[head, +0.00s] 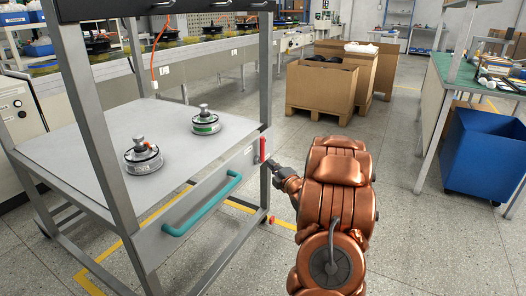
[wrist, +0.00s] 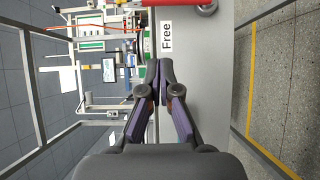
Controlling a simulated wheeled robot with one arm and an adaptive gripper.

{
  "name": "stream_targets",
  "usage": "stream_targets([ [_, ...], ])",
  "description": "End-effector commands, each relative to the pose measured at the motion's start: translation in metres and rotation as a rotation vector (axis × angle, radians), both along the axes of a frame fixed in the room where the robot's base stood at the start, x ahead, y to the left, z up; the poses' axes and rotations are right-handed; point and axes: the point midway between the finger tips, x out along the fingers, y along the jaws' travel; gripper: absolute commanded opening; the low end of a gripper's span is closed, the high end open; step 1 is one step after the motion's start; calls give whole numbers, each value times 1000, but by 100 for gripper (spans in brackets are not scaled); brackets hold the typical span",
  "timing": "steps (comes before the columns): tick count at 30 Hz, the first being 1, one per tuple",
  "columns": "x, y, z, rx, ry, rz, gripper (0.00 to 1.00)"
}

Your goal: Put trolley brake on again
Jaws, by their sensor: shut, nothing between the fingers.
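The trolley (head: 85,150) is a grey metal frame with a grey shelf and a teal push handle (head: 203,205) on its front panel. A red brake lever (head: 263,148) stands upright at the panel's right end. In the wrist view, a red bar (wrist: 180,3), apparently the lever, shows at the top edge, beside a white label (wrist: 166,36) reading "Free". My gripper (head: 271,164) is just right of and below the lever in the head view. In the wrist view my gripper (wrist: 159,66) is shut and empty, its tips below the label. Whether it touches the lever cannot be told.
Two hub motors (head: 143,157) (head: 206,122) stand on the trolley shelf. Cardboard boxes (head: 321,88) stand behind, and a blue bin (head: 484,154) is at the right by a green-topped table (head: 480,75).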

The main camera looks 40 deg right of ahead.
Motion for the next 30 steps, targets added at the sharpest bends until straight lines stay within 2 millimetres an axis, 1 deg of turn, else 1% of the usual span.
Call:
stream_targets([
  [4,3,0,0,1,0,1,0],
  [8,13,-2,-1,2,-2,3,0],
  [27,95,-28,-2,2,2,1,0],
  [28,98,-29,-3,2,2,1,0],
  [30,100,-36,-3,2,0,0,0],
])
